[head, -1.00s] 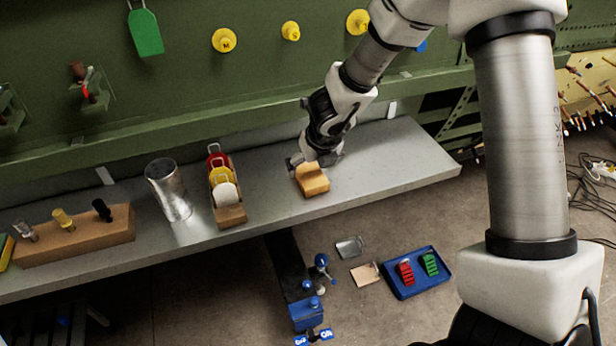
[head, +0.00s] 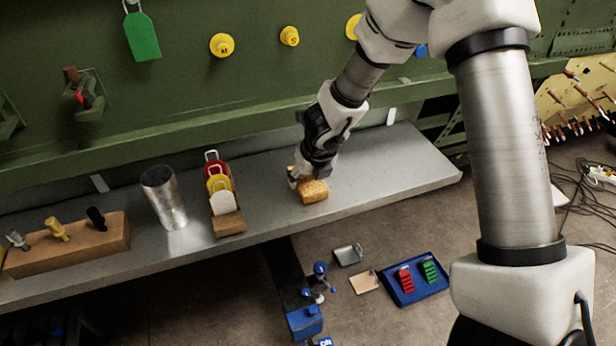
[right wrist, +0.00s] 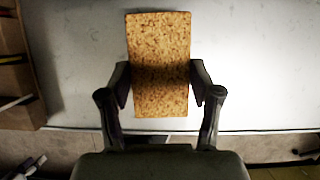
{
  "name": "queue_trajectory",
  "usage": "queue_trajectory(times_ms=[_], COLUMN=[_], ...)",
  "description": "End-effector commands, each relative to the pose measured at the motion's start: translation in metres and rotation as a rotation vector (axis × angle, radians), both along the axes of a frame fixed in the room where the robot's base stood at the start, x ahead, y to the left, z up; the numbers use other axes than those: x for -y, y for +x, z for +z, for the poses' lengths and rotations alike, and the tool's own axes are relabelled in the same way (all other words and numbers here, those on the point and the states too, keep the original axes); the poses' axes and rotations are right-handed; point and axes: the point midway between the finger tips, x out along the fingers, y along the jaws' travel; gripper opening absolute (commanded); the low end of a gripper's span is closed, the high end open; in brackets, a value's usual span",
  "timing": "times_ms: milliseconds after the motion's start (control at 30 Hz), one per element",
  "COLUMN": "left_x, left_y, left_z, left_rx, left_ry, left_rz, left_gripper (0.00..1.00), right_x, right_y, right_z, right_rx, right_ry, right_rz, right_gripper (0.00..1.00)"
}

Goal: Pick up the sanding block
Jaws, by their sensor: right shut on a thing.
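The sanding block (head: 313,191) is a tan, speckled block over the grey shelf (head: 384,179), right of the tag holder. My right gripper (head: 304,180) comes down on it from above and is shut on it. In the right wrist view the block (right wrist: 160,60) stands upright in the picture between the two fingers of the right gripper (right wrist: 160,88), which touch its sides. I cannot tell whether the block is clear of the shelf. My left gripper is not in view.
A wooden holder with red, yellow and white tags (head: 228,222), a metal cylinder (head: 165,199) and a wooden block with several tools (head: 85,246) stand left on the shelf. A blue tray (head: 416,288) lies on the floor below. The shelf's right end is clear.

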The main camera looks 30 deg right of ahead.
Motion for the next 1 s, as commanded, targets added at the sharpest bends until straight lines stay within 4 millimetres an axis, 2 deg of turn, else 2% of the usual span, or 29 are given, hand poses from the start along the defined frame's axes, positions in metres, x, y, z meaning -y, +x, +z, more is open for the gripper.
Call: queue_trajectory(times_ms=[267,300,467,600,800,1000], left_x=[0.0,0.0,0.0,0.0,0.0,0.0], left_y=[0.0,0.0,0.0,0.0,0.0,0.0], left_z=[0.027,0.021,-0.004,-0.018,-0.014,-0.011], left_rx=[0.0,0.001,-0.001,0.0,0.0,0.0], left_ry=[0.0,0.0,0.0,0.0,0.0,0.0], left_rz=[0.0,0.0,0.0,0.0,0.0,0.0], left_gripper=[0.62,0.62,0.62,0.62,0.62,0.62], right_x=[0.0,-0.003,-0.031,-0.065,-0.103,-0.118], right_y=[0.0,-0.002,-0.026,-0.058,-0.092,-0.104], right_z=[0.037,0.034,0.031,0.036,0.046,0.048], right_rx=[0.001,0.001,0.002,0.003,0.0,0.002], right_ry=[0.0,-0.001,-0.006,-0.012,-0.009,-0.003], right_rz=[-0.001,0.001,0.004,0.005,0.002,0.0], right_gripper=[0.32,0.32,0.32,0.32,0.32,0.32])
